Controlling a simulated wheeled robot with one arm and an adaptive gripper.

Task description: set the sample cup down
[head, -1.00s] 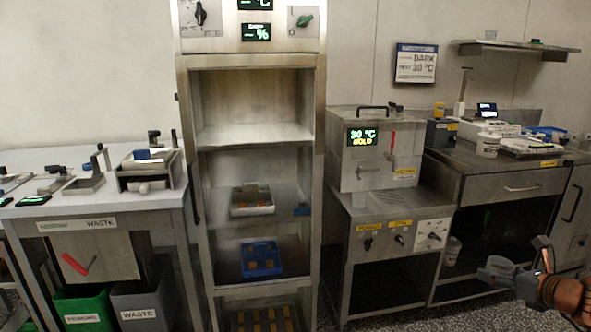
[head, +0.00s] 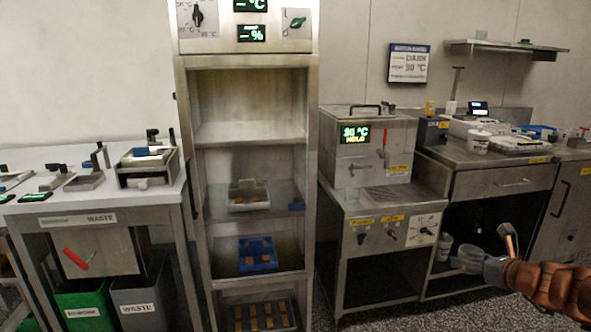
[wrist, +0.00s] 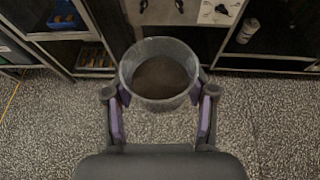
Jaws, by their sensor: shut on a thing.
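The sample cup (wrist: 160,75) is a clear grey, round, open-topped cup; in the wrist view I look down into it, and its inside looks dark brown. My gripper (wrist: 160,100) is shut on it, with one purple-padded finger on each side of its wall. In the head view the cup (head: 466,259) is at the lower right, held in the air over the floor by my gripper (head: 482,264), in front of the dark open space under the right counter. The cup looks roughly upright. Nothing shows beneath it but speckled floor.
A steel machine (head: 367,146) reading 30 °C stands on a stand left of my gripper. The right counter (head: 500,165) holds a white tub (head: 478,142) and trays. A tall shelf rack (head: 250,135) has an empty upper shelf. A pale cup (head: 445,246) stands under the right counter.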

